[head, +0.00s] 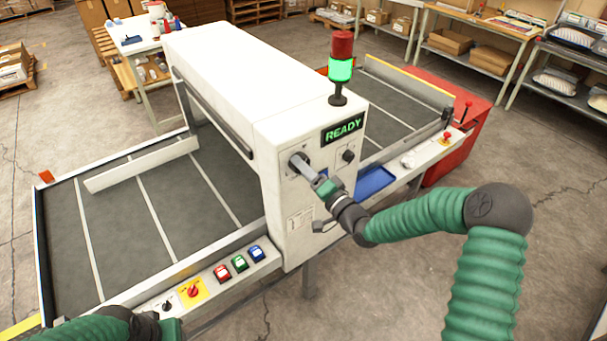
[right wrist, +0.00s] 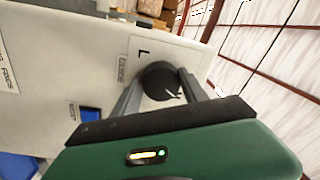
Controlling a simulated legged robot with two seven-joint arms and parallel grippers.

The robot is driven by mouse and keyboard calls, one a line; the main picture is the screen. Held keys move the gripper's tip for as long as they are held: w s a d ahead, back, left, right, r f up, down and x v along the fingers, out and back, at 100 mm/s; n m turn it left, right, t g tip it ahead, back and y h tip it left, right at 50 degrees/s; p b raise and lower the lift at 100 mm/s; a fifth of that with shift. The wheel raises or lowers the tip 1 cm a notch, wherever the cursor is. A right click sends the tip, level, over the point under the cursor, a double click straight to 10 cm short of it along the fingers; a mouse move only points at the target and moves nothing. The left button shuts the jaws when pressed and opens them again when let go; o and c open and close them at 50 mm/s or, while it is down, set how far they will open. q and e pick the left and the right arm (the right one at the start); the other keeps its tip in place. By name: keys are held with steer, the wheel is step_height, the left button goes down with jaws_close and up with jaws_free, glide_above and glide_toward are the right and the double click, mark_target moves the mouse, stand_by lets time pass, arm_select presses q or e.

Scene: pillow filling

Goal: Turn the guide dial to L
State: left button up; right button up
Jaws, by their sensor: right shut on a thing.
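The guide dial (right wrist: 158,78) is a round black knob with a white pointer mark, on the white front of the machine. In the right wrist view a letter L is printed up and left of it, and the pointer mark slants toward the lower right, away from the L. My right gripper (right wrist: 162,88) is shut on the dial, one grey finger on each side. In the head view my right gripper (head: 304,165) reaches the machine's end panel and covers most of the dial. My left gripper (head: 170,330) is partly seen at the bottom left; its fingers do not show.
The white machine (head: 225,75) has a lit READY display (head: 342,129) and a green-lit signal tower (head: 340,70). A second small black knob (head: 348,155) is right of the dial. A blue tray (head: 374,182) lies behind my right wrist. Coloured buttons (head: 239,263) line the front rail.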

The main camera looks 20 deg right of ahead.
steer(key=n+b, duration=0.1)
steer(key=n, duration=0.1)
steer(key=f+n+b, duration=0.1)
steer(key=n, duration=0.2)
steer(key=shift+b, duration=0.4)
steer(key=shift+w+d+r+n+g+h+b, duration=0.15)
steer(key=shift+n+g+b, duration=0.1)
steer(key=shift+n+b, duration=4)
steer(key=shift+s+d+r+n+g+h+b, duration=0.1)
steer(key=shift+r+n+g+h+b, duration=0.15)
steer(key=shift+n+b, duration=4)
steer(key=shift+w+d+r+n+g+h+b, duration=0.15)
steer(key=shift+n+g+b, duration=0.15)
steer(key=shift+n+b, duration=3.95)
steer(key=shift+s+n+p, duration=0.1)
steer(key=shift+n+p, duration=1)
steer(key=shift+n, duration=0.15)
